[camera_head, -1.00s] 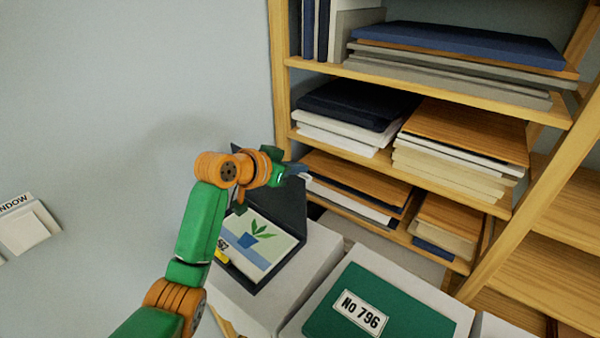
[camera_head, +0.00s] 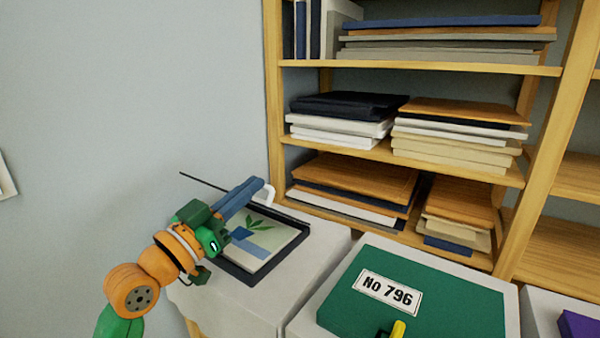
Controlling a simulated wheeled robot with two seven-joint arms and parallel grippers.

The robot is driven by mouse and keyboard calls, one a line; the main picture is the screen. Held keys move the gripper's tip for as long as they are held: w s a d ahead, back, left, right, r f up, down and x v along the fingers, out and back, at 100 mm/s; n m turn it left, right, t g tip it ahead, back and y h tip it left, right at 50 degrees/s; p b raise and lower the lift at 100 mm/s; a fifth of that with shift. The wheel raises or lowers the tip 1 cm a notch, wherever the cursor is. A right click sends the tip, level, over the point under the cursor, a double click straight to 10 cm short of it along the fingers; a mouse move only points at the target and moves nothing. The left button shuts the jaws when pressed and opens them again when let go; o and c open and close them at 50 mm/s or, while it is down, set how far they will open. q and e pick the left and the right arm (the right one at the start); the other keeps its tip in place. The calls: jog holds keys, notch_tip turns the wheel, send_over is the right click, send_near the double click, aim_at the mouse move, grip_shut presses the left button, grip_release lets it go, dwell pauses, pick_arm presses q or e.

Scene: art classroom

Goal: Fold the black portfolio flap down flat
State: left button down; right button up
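The black portfolio (camera_head: 272,268) lies open on a white block, with a plant picture (camera_head: 266,240) inside its dark border. A thin dark strip (camera_head: 202,182) sticks out to the left behind my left gripper; it looks like the flap seen nearly edge-on, raised above the portfolio. My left gripper (camera_head: 258,188) is over the portfolio's back left part, its blue fingers lying close together and pointing to the upper right. I cannot tell whether the fingers touch the flap. My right gripper is out of view.
A green folder (camera_head: 440,300) labelled No 796 lies on a white block to the right, with a yellow and black piece at its front. A wooden shelf (camera_head: 420,70) with stacked boards and folders stands behind.

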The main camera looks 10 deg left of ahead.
aim_at(235, 270)
pick_arm(q)
jog(key=s+f+t+b, duration=0.1)
jog(key=f+b, duration=0.2)
jog(key=s+a+f+b, duration=0.1)
jog(key=f+b, duration=0.2)
jog(key=b, duration=0.1)
jog(key=s+a+f+t+h+b, duration=0.1)
jog(key=f+b, duration=0.2)
jog(key=b, duration=0.1)
jog(key=shift+s+t, duration=0.3)
jog(key=shift+s, duration=0.05)
jog(key=shift+s+f+b, duration=0.2)
jog(key=shift+f+b, duration=0.45)
jog(key=shift+b, duration=0.15)
jog(key=shift+f, duration=0.2)
jog(key=shift+s+f+b, duration=0.1)
jog(key=shift+f+b, duration=0.1)
jog(key=shift+b, duration=0.2)
